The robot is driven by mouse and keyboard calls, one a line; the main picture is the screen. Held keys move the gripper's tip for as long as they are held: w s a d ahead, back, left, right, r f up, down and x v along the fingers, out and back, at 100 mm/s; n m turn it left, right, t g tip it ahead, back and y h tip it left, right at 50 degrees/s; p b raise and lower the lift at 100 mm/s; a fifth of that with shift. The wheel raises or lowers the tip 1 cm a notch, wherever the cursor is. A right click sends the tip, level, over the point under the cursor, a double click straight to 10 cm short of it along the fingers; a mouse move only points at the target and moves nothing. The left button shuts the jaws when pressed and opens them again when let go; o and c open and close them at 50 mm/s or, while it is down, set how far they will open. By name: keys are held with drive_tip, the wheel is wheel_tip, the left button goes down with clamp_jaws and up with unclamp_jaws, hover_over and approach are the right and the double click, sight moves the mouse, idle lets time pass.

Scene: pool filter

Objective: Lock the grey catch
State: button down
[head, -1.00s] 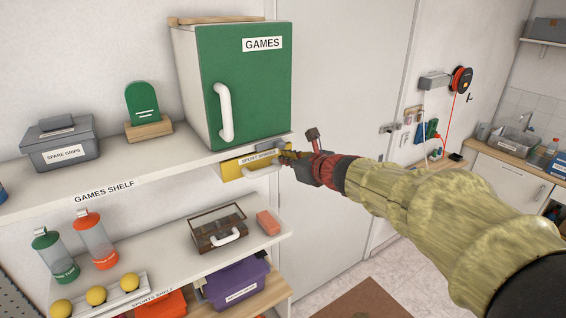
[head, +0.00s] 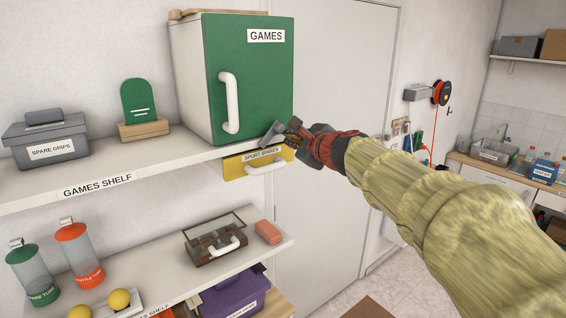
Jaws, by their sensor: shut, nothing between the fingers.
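The grey catch (head: 271,133) shows as a small tilted grey piece at the shelf's front edge, just above the yellow drawer (head: 238,168) and below the green cabinet door's lower right corner. The drawer hangs under the shelf and has a white bar handle (head: 266,168). My gripper (head: 290,134) is shut and empty, with its tips right beside the catch on its right. I cannot tell whether they touch it. The gripper hides part of the catch and the drawer's upper right corner.
The green GAMES cabinet (head: 258,85) with a white handle (head: 229,103) stands shut on the games shelf (head: 150,163). Below, a lower shelf (head: 170,262) holds a glass-lidded box (head: 205,250) and bottles. A door and open floor lie to the right.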

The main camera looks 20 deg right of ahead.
sight(285, 129)
drive_tip(key=n+b, duration=0.1)
drive_tip(key=b, duration=0.2)
drive_tip(key=a+r+n+t+h+b, duration=0.1)
drive_tip(key=n+b, duration=0.1)
drive_tip(key=b, duration=0.1)
drive_tip(key=r+n+b, duration=0.1)
drive_tip(key=n+b, duration=0.1)
drive_tip(key=b, duration=0.1)
drive_tip(key=shift+s+a+r+t, duration=0.1)
drive_tip(key=shift+s+a+t, duration=0.15)
drive_tip(key=shift+t, duration=0.15)
drive_tip(key=shift+d+r+p, duration=0.1)
drive_tip(key=shift+r+p, duration=0.2)
drive_tip(key=shift+p, duration=0.05)
